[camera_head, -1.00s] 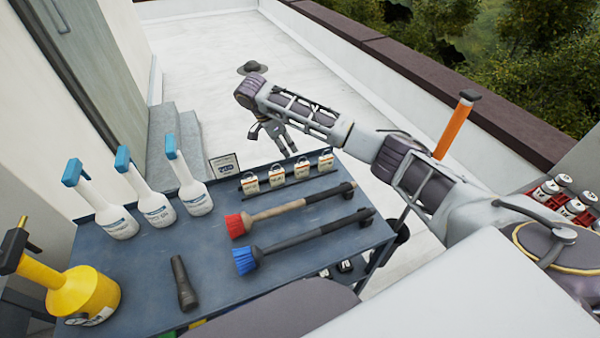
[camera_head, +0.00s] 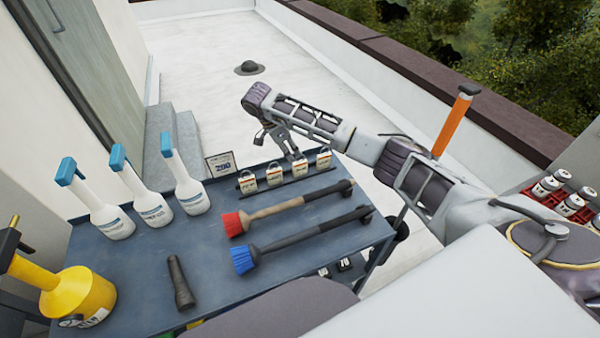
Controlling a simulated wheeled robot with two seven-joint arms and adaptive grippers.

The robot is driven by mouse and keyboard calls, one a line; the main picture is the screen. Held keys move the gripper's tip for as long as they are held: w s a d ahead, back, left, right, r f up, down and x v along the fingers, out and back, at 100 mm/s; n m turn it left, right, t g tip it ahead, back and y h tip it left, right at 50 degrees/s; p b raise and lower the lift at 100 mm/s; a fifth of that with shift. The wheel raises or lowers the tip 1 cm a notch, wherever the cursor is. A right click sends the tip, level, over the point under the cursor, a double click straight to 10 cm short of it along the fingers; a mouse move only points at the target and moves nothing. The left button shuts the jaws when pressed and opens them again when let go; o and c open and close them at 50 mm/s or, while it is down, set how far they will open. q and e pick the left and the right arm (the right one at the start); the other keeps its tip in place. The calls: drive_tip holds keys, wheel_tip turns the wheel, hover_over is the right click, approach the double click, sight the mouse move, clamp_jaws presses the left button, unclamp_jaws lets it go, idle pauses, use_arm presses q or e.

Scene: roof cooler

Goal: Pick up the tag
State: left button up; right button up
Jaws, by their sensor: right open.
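A row of several small white tags or padlock-like pieces with dark print stands in a black rack (camera_head: 290,182) at the back edge of the blue table. The leftmost tag (camera_head: 247,183) and the rightmost tag (camera_head: 323,160) are clear of the gripper. The third tag from the left (camera_head: 300,168) is just below my right gripper (camera_head: 291,155), which is open and points down over the back of the rack. I cannot tell whether its fingers touch that tag. My left gripper is not in view.
The blue table (camera_head: 225,275) holds white spray bottles (camera_head: 151,205) with blue tops, a red-bristled brush (camera_head: 290,207), a blue-bristled brush (camera_head: 300,237), a dark flashlight (camera_head: 180,282) and a yellow sprayer (camera_head: 75,295). A small printed sign (camera_head: 220,165) stands left of the rack.

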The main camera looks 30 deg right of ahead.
sight(299, 161)
drive_tip(key=x, duration=0.3)
drive_tip(key=shift+d+f, duration=0.15)
drive_tip(key=shift+f, duration=0.15)
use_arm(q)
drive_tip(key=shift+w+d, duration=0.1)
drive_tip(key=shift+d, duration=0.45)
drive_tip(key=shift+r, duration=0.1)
use_arm(e)
drive_tip(key=shift+x, duration=2.15)
drive_tip(key=shift+s+d+f, duration=0.1)
drive_tip(key=shift+d+f, duration=0.1)
drive_tip(key=shift+f, duration=0.2)
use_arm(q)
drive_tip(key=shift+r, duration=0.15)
use_arm(e)
drive_tip(key=shift+c, duration=0.5)
